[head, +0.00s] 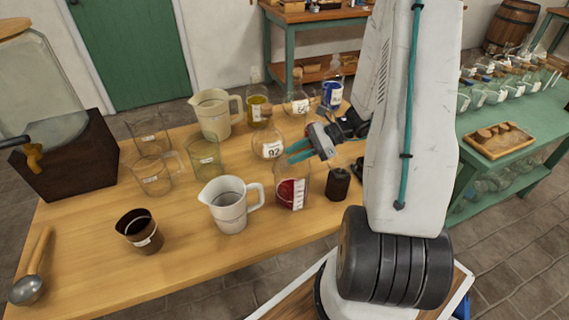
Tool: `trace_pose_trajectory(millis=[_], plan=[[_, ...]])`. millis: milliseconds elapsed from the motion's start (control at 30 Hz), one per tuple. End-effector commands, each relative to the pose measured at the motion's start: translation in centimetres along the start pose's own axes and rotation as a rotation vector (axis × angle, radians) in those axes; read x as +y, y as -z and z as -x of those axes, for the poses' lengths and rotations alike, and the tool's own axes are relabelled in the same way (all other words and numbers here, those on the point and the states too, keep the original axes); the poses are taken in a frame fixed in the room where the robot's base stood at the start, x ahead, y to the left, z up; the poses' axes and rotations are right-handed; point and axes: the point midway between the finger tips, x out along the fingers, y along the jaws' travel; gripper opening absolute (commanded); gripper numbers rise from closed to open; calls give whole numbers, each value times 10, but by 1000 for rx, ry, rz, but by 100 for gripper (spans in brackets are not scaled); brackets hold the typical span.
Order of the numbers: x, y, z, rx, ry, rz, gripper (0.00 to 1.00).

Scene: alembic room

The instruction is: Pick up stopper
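My gripper (290,156) is above the wooden table (95,265), with its teal fingers pointing left. The fingers look slightly apart, with nothing clearly seen between them. They are just above and behind the red-labelled glass bottle (291,193) in this view, and right of the round flask marked 92 (269,144). No stopper stands out clearly near the fingers. A small brown cork-like stopper (298,73) tops a flask at the back. Several cork-like pieces (493,135) lie in a wooden tray on the green table at right.
A white jug (230,207), a cream jug (214,112), glass beakers (153,173) and a brown cup (140,231) crowd the table left of my gripper. A dark canister (338,184) stands at right. The table's front left is mostly clear, beside a ladle (28,287).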

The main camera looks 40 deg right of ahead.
Motion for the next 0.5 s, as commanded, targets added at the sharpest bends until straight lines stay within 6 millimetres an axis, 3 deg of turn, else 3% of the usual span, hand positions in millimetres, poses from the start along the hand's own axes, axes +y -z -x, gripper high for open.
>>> trace_pose_trajectory(millis=[133,367,467,500], plan=[[0,0,-14,1,-1,0,29],[0,0,-15,1,0,0,29],[0,0,-14,1,0,0,1],[0,0,-14,1,0,0,1]])
